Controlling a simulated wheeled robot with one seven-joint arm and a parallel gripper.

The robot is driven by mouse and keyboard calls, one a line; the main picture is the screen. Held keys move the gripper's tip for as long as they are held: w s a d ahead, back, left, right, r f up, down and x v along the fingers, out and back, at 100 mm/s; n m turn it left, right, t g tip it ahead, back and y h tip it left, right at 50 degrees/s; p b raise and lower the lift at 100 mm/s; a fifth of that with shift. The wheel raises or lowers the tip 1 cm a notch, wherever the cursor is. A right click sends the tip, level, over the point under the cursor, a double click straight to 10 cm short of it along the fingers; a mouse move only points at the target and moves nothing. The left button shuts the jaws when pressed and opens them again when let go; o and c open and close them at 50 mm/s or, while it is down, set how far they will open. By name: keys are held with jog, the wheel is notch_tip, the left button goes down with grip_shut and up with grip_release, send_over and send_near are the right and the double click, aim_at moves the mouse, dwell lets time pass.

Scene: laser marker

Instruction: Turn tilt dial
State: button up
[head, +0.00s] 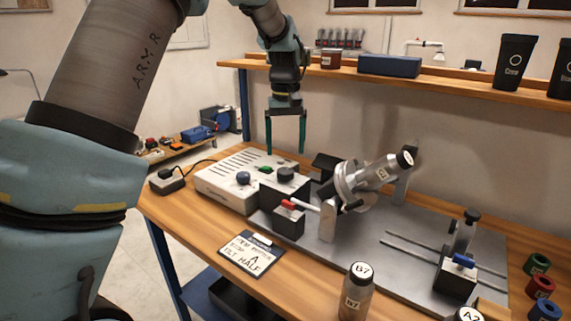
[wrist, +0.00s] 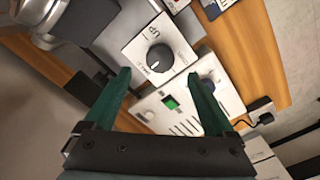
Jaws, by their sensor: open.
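The tilt dial is a round black knob (head: 286,174) on a dark block beside the white control box (head: 228,190). In the wrist view the dial (wrist: 159,58) sits on a white plate marked "UP", with a white pointer line; its other lettering is too small to read surely. My gripper (head: 287,150) is open and empty, pointing down above the dial and apart from it. In the wrist view the dial shows just beyond and between the green fingertips (wrist: 158,75). A card (head: 252,254) on the bench reads "TILT HALF".
A blue knob (head: 243,178) and green button (head: 265,169) are on the control box. A red-tipped lever (head: 292,205) and a tilted metal holder with a bottle (head: 375,175) stand close right. Bottle B7 (head: 357,292) stands in front. A shelf (head: 400,77) runs behind.

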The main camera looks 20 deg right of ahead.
notch_tip(320, 180, up, 4)
jog(key=shift+r, duration=0.1)
dwell(0.4)
notch_tip(320, 180, up, 7)
jog(key=p, duration=0.6)
send_over(285, 170)
dwell(0.3)
